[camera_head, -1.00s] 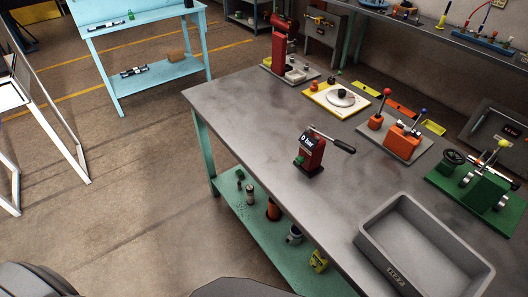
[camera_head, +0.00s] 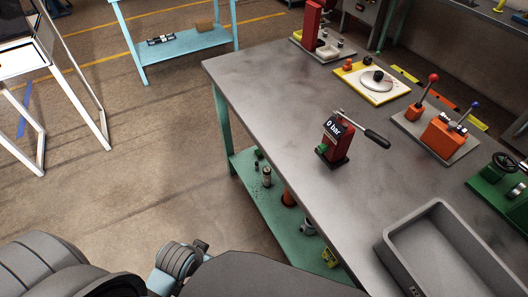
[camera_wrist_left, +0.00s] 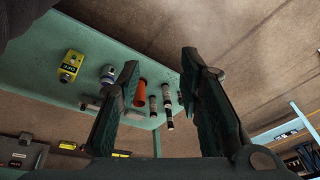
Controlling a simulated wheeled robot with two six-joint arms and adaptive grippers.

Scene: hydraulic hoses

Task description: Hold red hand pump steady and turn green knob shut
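The red hand pump (camera_head: 336,146) stands upright on the grey workbench near its left edge. Its display reads "0 bar" and its black-gripped lever points to the right. The green knob (camera_head: 322,149) sits low on the pump's left side. My left gripper (camera_wrist_left: 158,85) shows in the left wrist view with its two fingers wide apart and nothing between them. In the head view only parts of my arm show at the bottom left, well away from the pump. My right gripper is not in view.
A grey bin (camera_head: 440,250) stands on the bench at the lower right. A yellow board (camera_head: 366,92), an orange lever unit (camera_head: 440,135) and a green fixture (camera_head: 502,188) stand beyond the pump. A green lower shelf (camera_head: 262,196) holds several small items. The bench left of the pump is clear.

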